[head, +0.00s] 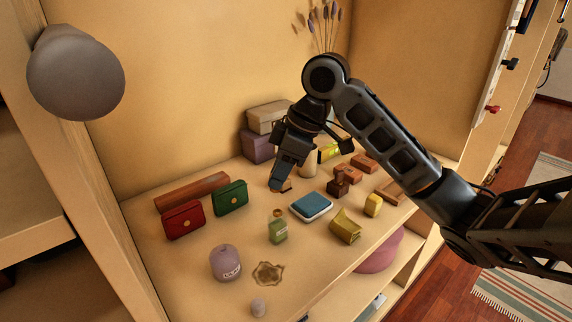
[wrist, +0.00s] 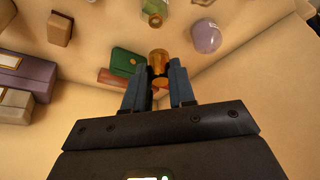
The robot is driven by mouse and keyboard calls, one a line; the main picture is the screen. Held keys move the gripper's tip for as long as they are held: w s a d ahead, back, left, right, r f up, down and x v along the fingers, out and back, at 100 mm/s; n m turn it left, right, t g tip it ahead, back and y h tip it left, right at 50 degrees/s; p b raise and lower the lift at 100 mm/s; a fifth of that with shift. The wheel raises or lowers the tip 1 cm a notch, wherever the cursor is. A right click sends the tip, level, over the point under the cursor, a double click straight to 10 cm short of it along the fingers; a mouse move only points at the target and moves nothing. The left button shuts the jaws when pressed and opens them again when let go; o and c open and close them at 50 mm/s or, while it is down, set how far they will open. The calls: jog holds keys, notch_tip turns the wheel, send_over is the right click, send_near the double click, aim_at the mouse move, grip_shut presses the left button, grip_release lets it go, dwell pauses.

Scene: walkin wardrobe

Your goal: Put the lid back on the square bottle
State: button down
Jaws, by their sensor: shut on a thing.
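The square bottle (head: 278,232) is green with a pale label and stands upright on the shelf, its amber neck bare on top. It also shows at the top edge of the wrist view (wrist: 155,8), partly cut off. My gripper (head: 279,186) is above the shelf, behind the bottle in the head view. In the wrist view its two fingers (wrist: 157,88) are shut on an amber, round lid (wrist: 158,61). The lid is apart from the bottle. In the head view only a small brown bit of the lid shows at the fingertips.
A green purse (head: 230,198) and red purse (head: 184,220) stand left. A blue box (head: 311,206) lies right of the bottle. A lilac jar (head: 226,263) and glass dish (head: 268,273) are in front. Stacked boxes (head: 259,147) stand behind my gripper. Several small blocks fill the right side.

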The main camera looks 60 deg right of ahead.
jog(key=shift+f, duration=0.15)
notch_tip(320, 180, down, 6)
jog(key=b, duration=0.4)
jog(key=shift+b, duration=0.35)
jog(key=shift+s+f+b, duration=0.1)
jog(key=shift+f+b, duration=0.1)
jog(key=shift+b, duration=0.25)
dwell(1.9)
jog(key=shift+d, duration=0.1)
jog(key=shift+c, duration=1.9)
grip_release()
jog(key=shift+r, duration=0.15)
